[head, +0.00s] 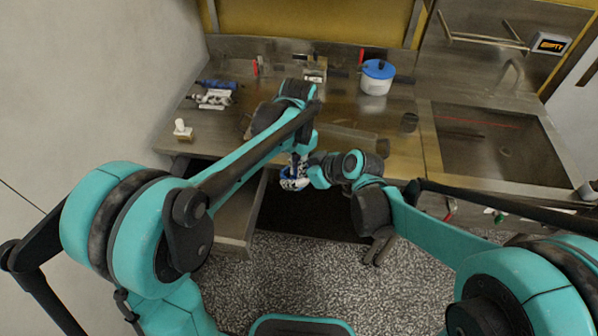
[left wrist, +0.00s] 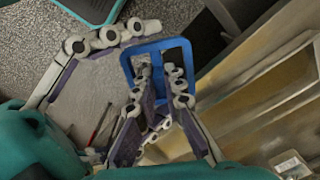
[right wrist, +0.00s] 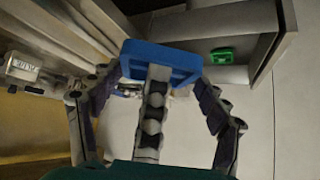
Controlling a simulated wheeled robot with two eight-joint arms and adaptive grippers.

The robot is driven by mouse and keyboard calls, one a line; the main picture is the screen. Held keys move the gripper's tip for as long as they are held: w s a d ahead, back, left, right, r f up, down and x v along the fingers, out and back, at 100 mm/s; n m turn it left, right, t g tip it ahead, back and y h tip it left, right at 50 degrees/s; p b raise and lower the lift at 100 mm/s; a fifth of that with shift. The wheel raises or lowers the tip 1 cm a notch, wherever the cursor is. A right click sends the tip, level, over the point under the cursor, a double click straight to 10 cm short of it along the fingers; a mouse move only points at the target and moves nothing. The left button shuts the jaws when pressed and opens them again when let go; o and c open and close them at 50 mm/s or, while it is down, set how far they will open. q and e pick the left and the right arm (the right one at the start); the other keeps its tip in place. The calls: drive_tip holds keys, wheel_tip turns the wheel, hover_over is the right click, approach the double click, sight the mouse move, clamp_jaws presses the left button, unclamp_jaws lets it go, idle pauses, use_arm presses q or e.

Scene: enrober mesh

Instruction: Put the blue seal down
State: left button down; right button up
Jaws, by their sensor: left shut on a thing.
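The blue seal (head: 292,172) is in the air above the dark open space in front of the counter, partly covered by white and dark fingers. My left gripper (head: 297,168) is shut on it. In the left wrist view the seal (left wrist: 125,62) is an open blue frame with fingers across it. My right gripper (head: 314,172) is close beside it on the right. In the right wrist view the seal (right wrist: 190,60) is a blue bar behind the middle finger, between two outer fingers. I cannot tell whether the right fingers touch it.
A steel counter (head: 225,125) carries a white pot with a blue lid (head: 376,78), a dark cup (head: 409,122) and a small white object (head: 182,129). An open drawer (head: 236,210) is below the counter's left part. A sink (head: 490,150) is at right.

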use_arm(q)
drive_tip(key=shift+d, duration=0.1)
use_arm(e)
drive_tip(key=shift+s, duration=0.1)
drive_tip(key=c, duration=0.4)
use_arm(q)
drive_tip(key=c, duration=1.5)
unclamp_jaws()
drive_tip(key=shift+c, duration=0.2)
use_arm(e)
drive_tip(key=shift+c, duration=0.2)
